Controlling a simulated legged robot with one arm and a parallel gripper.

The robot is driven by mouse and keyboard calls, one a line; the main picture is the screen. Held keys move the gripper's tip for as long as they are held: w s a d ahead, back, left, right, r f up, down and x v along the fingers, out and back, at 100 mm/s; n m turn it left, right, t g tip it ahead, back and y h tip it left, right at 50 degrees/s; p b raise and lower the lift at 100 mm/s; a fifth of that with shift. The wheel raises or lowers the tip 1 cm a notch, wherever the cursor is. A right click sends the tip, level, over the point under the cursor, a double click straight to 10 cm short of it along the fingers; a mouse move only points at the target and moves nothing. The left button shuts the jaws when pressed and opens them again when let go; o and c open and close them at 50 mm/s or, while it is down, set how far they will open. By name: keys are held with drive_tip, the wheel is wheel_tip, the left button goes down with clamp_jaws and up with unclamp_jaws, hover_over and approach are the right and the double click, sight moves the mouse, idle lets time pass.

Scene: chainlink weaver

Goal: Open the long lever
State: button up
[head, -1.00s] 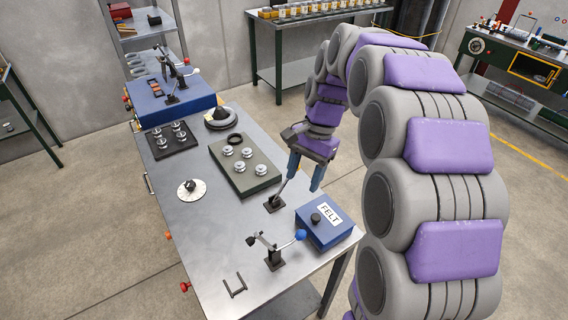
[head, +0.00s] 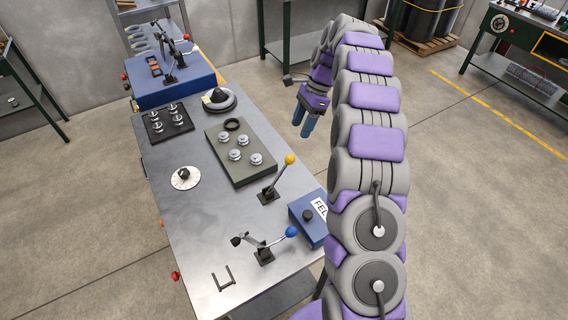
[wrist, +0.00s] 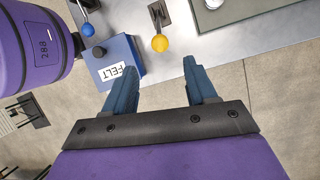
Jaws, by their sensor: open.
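A straight lever with a yellow ball knob (head: 290,159) rises from a black base (head: 268,196) near the table's right edge, leaning up and right. In the wrist view its yellow knob (wrist: 160,43) lies ahead of the fingertips, roughly in line with the gap between them. A lever with a blue ball knob (head: 291,231) and a clamp arm stands nearer the front; its blue knob also shows in the wrist view (wrist: 87,30). My gripper (head: 304,128) is open and empty, off the table's right edge, apart from the yellow-knobbed lever.
A blue box labelled FELT (head: 309,220) stands beside the levers at the right edge. A green tray (head: 262,168) with metal knobs, a white dial (head: 186,178) and a black plate (head: 162,125) lie farther back on the table (head: 215,215). Floor right of the table is open.

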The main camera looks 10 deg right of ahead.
sight(286, 165)
drive_tip(key=b+x, duration=0.1)
drive_tip(key=x, duration=1.3)
drive_tip(key=shift+s+a+f+b, duration=0.1)
drive_tip(key=shift+s+f+b, duration=0.1)
drive_tip(key=shift+f+b, duration=0.15)
drive_tip(key=shift+a+f, duration=0.15)
drive_tip(key=shift+f, duration=0.55)
drive_tip(key=shift+s, duration=0.1)
clamp_jaws()
